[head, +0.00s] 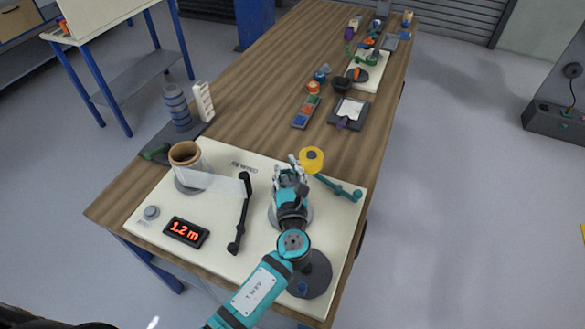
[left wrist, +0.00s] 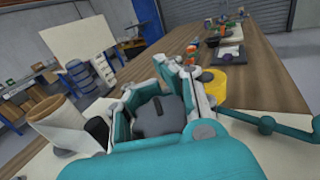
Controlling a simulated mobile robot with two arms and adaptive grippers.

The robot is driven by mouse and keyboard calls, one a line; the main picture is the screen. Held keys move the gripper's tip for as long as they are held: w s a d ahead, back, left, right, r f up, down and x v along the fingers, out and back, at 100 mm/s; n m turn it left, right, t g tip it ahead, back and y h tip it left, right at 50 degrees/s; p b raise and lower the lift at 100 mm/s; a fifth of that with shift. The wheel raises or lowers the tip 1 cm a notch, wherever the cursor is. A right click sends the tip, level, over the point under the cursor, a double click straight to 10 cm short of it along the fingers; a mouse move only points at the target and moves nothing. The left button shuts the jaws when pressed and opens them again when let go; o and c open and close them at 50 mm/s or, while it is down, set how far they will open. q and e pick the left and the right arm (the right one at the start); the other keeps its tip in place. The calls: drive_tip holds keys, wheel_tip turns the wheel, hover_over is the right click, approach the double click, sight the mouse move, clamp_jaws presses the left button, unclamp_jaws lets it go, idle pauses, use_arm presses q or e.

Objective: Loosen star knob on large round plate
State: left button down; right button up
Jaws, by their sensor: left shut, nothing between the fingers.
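My left gripper (head: 291,172), teal and grey, is over the right half of the cream board. Its fingers are shut and hold nothing. In the left wrist view its fingers (left wrist: 165,85) surround a dark grey block (left wrist: 160,117); I cannot tell whether it is part of the gripper. A light grey round plate (head: 272,218) shows partly beneath the gripper. A larger dark round plate (head: 319,274) lies at the board's near right, partly covered by my left arm. I cannot make out a star knob on either plate. My right gripper is out of view.
On the cream board (head: 215,257) stand a brown film core (head: 187,153), a black roller bar (head: 243,213), a red-digit display (head: 186,232), a yellow roll (head: 312,155) and a teal arm (head: 338,188). Other stations stand farther along the wooden table (head: 245,115).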

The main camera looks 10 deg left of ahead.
use_arm(q)
drive_tip(key=shift+s+a+n+y, duration=0.15)
drive_tip(key=shift+n+y, duration=0.35)
drive_tip(key=shift+y, duration=0.3)
drive_tip(key=shift+g, duration=0.3)
drive_tip(key=c, duration=1.1)
unclamp_jaws()
drive_tip(key=shift+s, duration=0.4)
drive_tip(key=v, duration=1.1)
drive_tip(key=shift+d, duration=0.25)
drive_tip(key=shift+f, duration=0.1)
